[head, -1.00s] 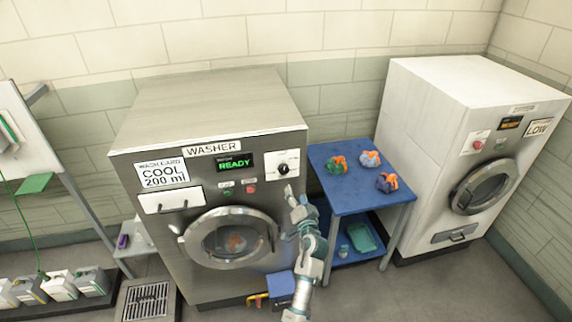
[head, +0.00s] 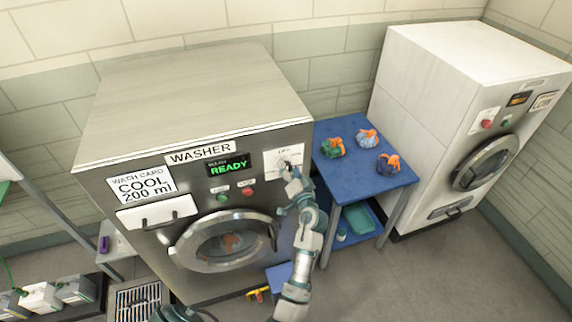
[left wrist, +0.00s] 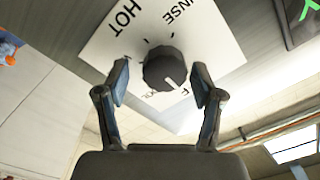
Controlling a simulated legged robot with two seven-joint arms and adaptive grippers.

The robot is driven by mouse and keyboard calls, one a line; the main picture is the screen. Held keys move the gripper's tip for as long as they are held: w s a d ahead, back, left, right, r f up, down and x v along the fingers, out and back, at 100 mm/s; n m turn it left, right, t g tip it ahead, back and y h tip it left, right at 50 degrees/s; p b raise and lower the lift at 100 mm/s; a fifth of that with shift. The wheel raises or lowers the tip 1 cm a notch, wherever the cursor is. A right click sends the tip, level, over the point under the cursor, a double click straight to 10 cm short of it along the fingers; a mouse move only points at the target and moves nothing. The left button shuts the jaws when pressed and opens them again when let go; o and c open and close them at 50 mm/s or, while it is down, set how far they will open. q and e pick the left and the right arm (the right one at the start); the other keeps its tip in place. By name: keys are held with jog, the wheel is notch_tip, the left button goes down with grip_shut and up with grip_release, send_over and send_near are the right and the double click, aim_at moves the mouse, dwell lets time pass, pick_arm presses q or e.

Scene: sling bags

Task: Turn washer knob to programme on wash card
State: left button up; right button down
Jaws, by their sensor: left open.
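The washer (head: 100,140) has a wash card (head: 141,186) reading COOL 200 ml and a display (head: 228,167) reading READY. Its dark round knob (left wrist: 164,68) sits on a white dial plate (left wrist: 98,50) with HOT and RINSE legible; other labels are partly hidden by my fingers. The knob's white mark points down and slightly right in the left wrist view. My left gripper (left wrist: 160,90) is open, with a finger on either side of the knob's near edge; contact is unclear. In the head view, my left gripper (head: 289,177) partly covers the knob. My right gripper is not identifiable.
Green (head: 221,199) and red (head: 248,191) buttons sit left of the dial plate, above the round door (head: 180,257). A blue table (head: 358,178) with several colored bundles stands close right of the washer. A white machine (head: 424,100) stands farther right.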

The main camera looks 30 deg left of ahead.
pick_arm(q)
jog(key=shift+s+a, duration=0.1)
jog(key=shift+a, duration=0.1)
jog(key=shift+a, duration=0.1)
jog(key=c, duration=1.1)
jog(key=shift+c, duration=0.2)
